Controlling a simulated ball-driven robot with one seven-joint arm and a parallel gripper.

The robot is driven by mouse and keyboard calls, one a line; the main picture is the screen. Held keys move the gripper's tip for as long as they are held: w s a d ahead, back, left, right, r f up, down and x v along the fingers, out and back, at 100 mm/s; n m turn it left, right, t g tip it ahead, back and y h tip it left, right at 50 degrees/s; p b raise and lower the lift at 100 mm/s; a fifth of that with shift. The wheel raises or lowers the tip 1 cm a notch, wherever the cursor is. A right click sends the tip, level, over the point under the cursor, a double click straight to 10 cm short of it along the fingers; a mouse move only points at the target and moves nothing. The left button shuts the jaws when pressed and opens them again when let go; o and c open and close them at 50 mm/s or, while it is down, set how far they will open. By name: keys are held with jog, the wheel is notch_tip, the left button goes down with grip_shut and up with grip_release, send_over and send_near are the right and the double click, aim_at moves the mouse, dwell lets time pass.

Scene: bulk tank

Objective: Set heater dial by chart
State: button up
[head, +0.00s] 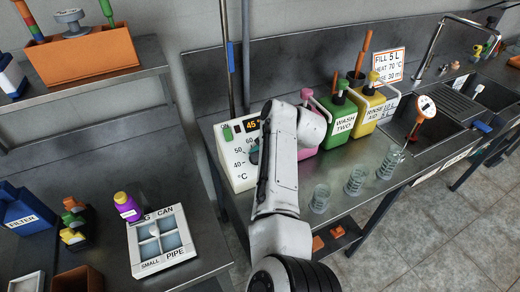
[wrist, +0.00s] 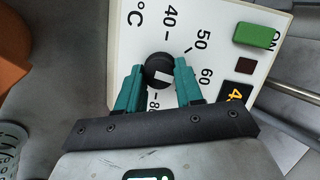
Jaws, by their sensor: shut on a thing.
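The white heater box (head: 238,172) stands at the left end of the steel counter, with an orange-digit display (head: 252,125) that appears to read 45. Its black dial (wrist: 158,68) sits between the teal fingers of my gripper (wrist: 160,80), which is shut on it. A white mark shows on the dial's lower part in the wrist view. Scale numbers 40, 50, 60 and 80 show; the 70 area is hidden by a finger. The green ON button (wrist: 256,36) is beside the display. The wall chart (head: 391,66) reads fill 5 L, heat 70 °C, and 30 ml.
Pink, green WASH TWO (head: 340,118) and yellow RINSE AID (head: 374,106) jugs stand right of my arm. Several glass beakers (head: 320,198) line the counter's front edge. A sink (head: 432,128) lies further right. A sorting box (head: 162,241) sits on the lower left bench.

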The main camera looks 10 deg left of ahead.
jog(key=m+p, duration=0.3)
jog(key=m, duration=0.1)
jog(key=shift+s+d+t+y, duration=0.1)
jog(key=shift+d+t+y, duration=0.05)
jog(key=shift+t+y, duration=0.25)
jog(key=shift+f+m+t+y+p, duration=0.15)
jog(key=shift+m+t+y+p, duration=0.15)
jog(key=shift+m+p, duration=1)
jog(key=shift+f+m, duration=0.1)
jog(key=shift+m, duration=0.3)
jog(key=o, duration=1)
jog(key=shift+b+v, duration=0.45)
jog(key=shift+v, duration=5)
